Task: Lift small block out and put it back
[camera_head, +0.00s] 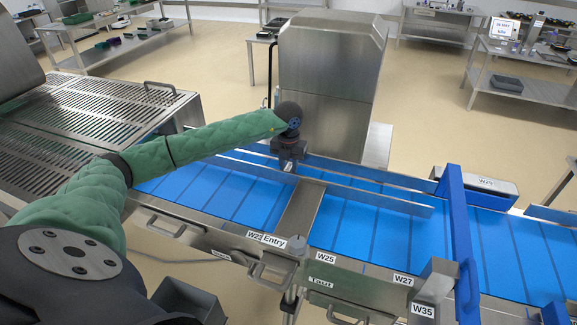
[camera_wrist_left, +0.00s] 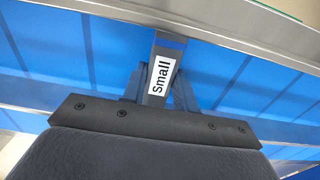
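My left gripper (camera_head: 289,166) points down over the blue conveyor, at the metal rail near the tall steel housing. In the left wrist view, a dark grey block with a white "Small" label (camera_wrist_left: 160,77) stands between the two fingers of the left gripper (camera_wrist_left: 160,85). The fingers lie against its two sides with no clear gap, so the gripper looks shut on it. The block's far end reaches the metal rail (camera_wrist_left: 225,35). My right gripper is in neither view.
The blue conveyor (camera_head: 370,235) runs across, with metal guide rails (camera_head: 380,203) and a steel crosspiece (camera_head: 301,207). A tall steel housing (camera_head: 328,85) stands behind. A blue upright frame (camera_head: 457,220) is on the right. A slotted steel table (camera_head: 75,120) lies left.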

